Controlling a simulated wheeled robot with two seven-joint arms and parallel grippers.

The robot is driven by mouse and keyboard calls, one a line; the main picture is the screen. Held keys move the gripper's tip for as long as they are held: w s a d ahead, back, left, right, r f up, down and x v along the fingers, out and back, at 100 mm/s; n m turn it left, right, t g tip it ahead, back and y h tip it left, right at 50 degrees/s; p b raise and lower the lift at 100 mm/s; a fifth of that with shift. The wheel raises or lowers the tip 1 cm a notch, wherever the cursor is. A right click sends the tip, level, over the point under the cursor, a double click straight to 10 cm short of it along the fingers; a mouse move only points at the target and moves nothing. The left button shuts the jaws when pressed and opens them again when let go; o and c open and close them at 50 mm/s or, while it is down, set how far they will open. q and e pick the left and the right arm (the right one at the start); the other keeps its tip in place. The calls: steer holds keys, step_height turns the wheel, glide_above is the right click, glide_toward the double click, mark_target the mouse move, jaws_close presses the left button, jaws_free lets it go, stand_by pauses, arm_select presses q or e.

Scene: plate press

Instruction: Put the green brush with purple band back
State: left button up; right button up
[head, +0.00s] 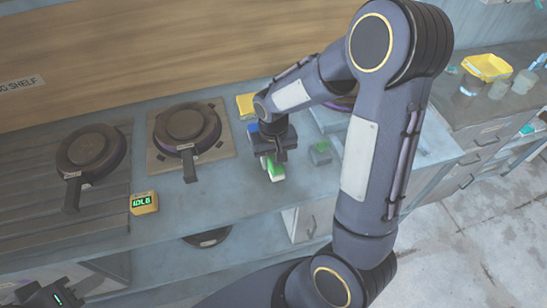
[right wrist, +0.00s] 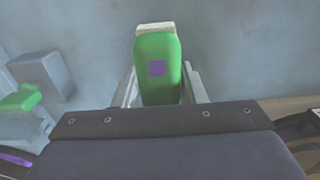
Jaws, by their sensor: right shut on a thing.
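The green brush (head: 274,167) has a pale end and is in my right gripper (head: 272,160) above the counter. In the right wrist view the brush (right wrist: 157,95) stands between the two fingers, with a purple patch (right wrist: 157,68) on its green side and a whitish end pointing away. My right gripper (right wrist: 160,92) is shut on it. Whether the pale end touches the counter is unclear. My left gripper (head: 52,298) is at the bottom left corner, partly cut off; its fingers cannot be made out.
Two dark round presses (head: 92,150) stand left on the counter (head: 220,190). A yellow box reading IDLE (head: 144,203) sits near the front edge. A yellow tray (head: 486,67) is far right.

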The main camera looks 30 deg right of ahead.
steer(key=shift+f, duration=0.2)
steer(key=o, duration=0.9)
steer(key=shift+o, duration=0.2)
steer(key=shift+r, duration=0.15)
step_height(320, 180, up, 12)
steer(key=s+a+r+t+y, duration=0.1)
steer(key=s+a+t+y, duration=0.1)
steer(key=s, duration=0.6)
steer(key=s+a+r+n+t+y, duration=0.1)
steer(key=s+a+r+t, duration=0.1)
steer(key=s, duration=0.6)
steer(key=shift+s+r+t+y, duration=0.25)
steer(key=shift+s+t+y, duration=0.15)
steer(key=shift+t, duration=0.4)
